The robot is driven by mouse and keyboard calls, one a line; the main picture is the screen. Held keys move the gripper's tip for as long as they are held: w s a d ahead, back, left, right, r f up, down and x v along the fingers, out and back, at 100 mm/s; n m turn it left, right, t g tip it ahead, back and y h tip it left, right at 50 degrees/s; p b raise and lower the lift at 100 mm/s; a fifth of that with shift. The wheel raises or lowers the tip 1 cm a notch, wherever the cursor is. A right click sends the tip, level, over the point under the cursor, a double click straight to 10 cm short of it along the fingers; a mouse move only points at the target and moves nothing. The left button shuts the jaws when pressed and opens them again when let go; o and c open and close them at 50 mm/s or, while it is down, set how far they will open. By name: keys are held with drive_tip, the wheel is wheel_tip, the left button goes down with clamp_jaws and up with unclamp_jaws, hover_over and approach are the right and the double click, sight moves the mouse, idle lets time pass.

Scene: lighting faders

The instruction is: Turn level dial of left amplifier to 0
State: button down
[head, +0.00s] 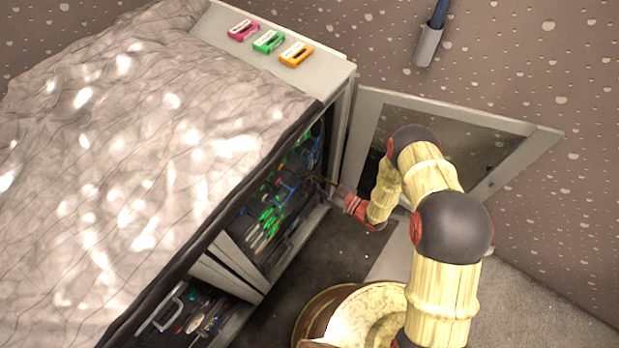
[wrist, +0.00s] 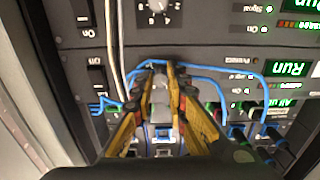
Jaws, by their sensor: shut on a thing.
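In the wrist view, my gripper (wrist: 162,72) has its yellow and dark fingers closed around a small grey piece (wrist: 164,92) at a dark rack panel. It appears to be a dial knob; its scale and pointer are hidden by the fingers. Another dial (wrist: 157,8) with a white scale shows above it, cut by the frame edge, on the neighbouring amplifier panel (wrist: 205,27). The labels look inverted. I cannot tell which amplifier is the left one. In the head view, my gripper (head: 322,181) reaches into the open rack (head: 340,110) from the right; its fingertips are small.
Blue cables (wrist: 207,72) loop close around my fingers, and a pale cable (wrist: 112,45) runs down at left. The open rack door (head: 545,140) stands behind my arm. A crinkled cover (head: 120,150) drapes the rack's top. Three coloured cases (head: 268,41) lie at its far end.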

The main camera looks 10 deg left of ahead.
drive_tip(key=shift+f+n+b, duration=0.1)
drive_tip(key=shift+n+b, duration=2.6)
drive_tip(key=shift+n, duration=6.1)
drive_tip(key=c, duration=1.7)
unclamp_jaws()
drive_tip(key=shift+c, duration=0.2)
drive_tip(key=shift+d, duration=0.1)
drive_tip(key=v, duration=1.1)
drive_tip(key=shift+s+d, duration=0.2)
drive_tip(key=shift+d, duration=0.15)
